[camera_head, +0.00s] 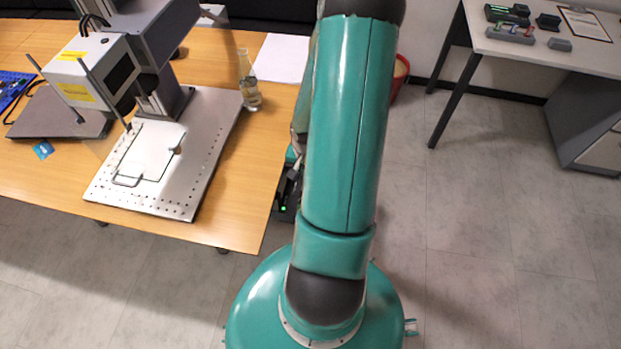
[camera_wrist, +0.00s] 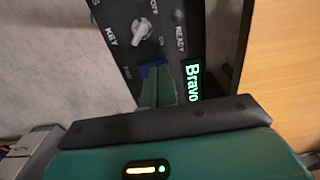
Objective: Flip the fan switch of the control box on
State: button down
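The control box (camera_wrist: 180,18) shows in the wrist view as a dark panel with white lettering, a pale key knob (camera_wrist: 143,32) and a glowing green "Bravo" display (camera_wrist: 193,83). A blue switch (camera_wrist: 152,70) sits below the knob, next to small lettering that is hard to read. The green fingers of my gripper (camera_wrist: 157,76) are together right at this switch and partly hide it. I cannot tell if they touch it. In the head view, the box (camera_head: 286,196) is a dark shape with a green light at the table's right edge, partly hidden by my arm.
A wooden table (camera_head: 225,215) carries a laser marker (camera_head: 95,70) with a metal base plate (camera_head: 205,135), and a glass bottle (camera_head: 248,85). A second table (camera_head: 535,50) stands at the back right. The grey floor between is open.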

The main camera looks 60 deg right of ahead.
jog(key=shift+r, duration=3.45)
